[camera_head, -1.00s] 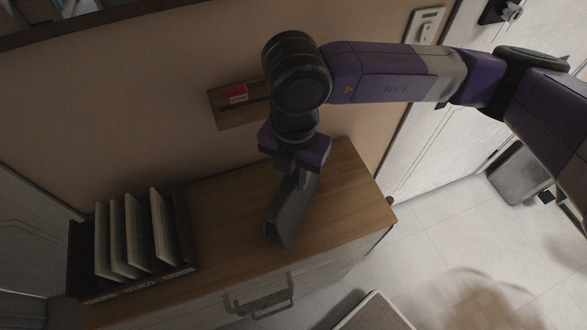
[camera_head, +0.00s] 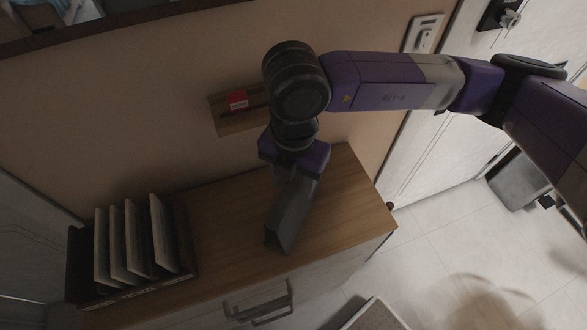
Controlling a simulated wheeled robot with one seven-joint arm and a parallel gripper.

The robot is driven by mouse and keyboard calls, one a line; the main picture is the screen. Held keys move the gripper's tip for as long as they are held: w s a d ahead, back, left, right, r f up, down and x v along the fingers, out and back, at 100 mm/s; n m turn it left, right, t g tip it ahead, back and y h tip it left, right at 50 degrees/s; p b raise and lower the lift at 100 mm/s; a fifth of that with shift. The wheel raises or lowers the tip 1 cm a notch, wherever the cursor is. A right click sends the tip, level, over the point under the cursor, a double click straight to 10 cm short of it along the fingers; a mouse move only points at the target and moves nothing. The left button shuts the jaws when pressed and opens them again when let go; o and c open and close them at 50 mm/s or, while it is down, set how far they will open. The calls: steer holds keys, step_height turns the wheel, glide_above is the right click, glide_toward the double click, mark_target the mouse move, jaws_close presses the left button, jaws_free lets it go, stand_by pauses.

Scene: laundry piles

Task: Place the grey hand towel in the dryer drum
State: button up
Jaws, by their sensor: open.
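My gripper (camera_head: 283,236) hangs from my purple arm with its dark grey fingers pointing down over the wooden top of a cabinet (camera_head: 350,205), near its front edge. It is open, and I see no cloth in it. The fingers overlap in this view, so the gap between them is hard to make out. I cannot tell whether the fingertips touch the cabinet top. Neither the grey hand towel nor the dryer drum can be made out in this view.
A dark rack (camera_head: 185,262) with several upright pale panels stands on the cabinet's left. A wooden wall plate (camera_head: 232,122) carries a red tag (camera_head: 238,101). A grey bin (camera_head: 513,182) stands by the white door. The tiled floor (camera_head: 440,240) at right looks mostly clear.

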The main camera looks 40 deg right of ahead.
step_height(320, 180, up, 12)
steer(key=b, duration=0.1)
steer(key=shift+b, duration=0.35)
